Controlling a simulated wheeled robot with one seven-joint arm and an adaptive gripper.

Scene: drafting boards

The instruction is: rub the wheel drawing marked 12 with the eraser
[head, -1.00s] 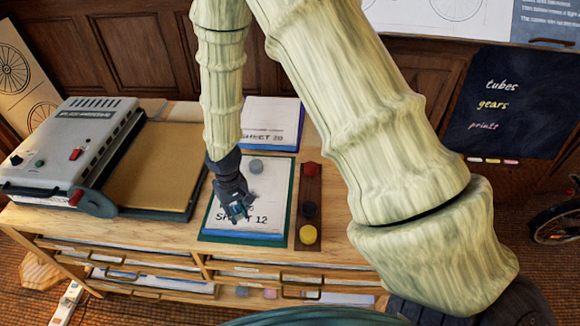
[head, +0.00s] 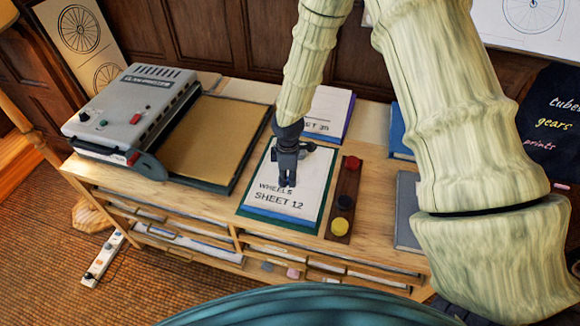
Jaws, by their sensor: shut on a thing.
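The wheel drawing marked 12 (head: 263,201) is a white sheet on a blue pad over a dark green mat, reading "WHEELS SHEET 12", flat on the cabinet top in the head view. My gripper (head: 287,184) points down over the sheet's middle, just above the lettering. Its fingers are close together, shut on the eraser, which is too small and covered to make out. I cannot tell whether the eraser touches the paper. My gripper and wrist hide the sheet's upper middle.
A dark strip with red (head: 354,162), black (head: 345,201) and yellow (head: 340,226) round pieces lies right of the sheet. Another sheet on a purple pad (head: 331,104) lies behind. A grey machine (head: 130,105) with a tan board (head: 213,143) stands left. A grey book (head: 406,210) lies right.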

